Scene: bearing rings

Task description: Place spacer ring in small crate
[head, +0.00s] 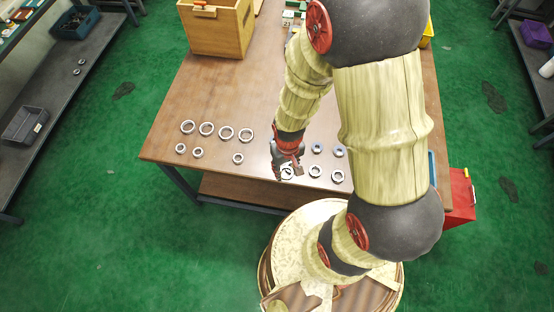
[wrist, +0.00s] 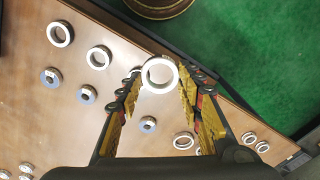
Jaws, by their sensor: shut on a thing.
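My gripper (head: 287,168) is low over the front part of the table, shut on a pale metal ring (wrist: 159,75). In the wrist view the ring is between the two yellow-padded fingertips, its hole facing the camera. In the head view the held ring (head: 287,173) is small and partly covered by the fingers. I cannot tell which container is the small crate: a grey crate (head: 25,125) is on the left shelf and a dark blue one (head: 75,22) is farther back. Which of the loose rings are spacer rings is also unclear.
Several rings (head: 225,132) lie left of my gripper on the wooden table (head: 200,90). More lie to its right, some with blue centres (head: 316,148). A wooden box (head: 215,30) stands at the back left. The middle left of the table is clear.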

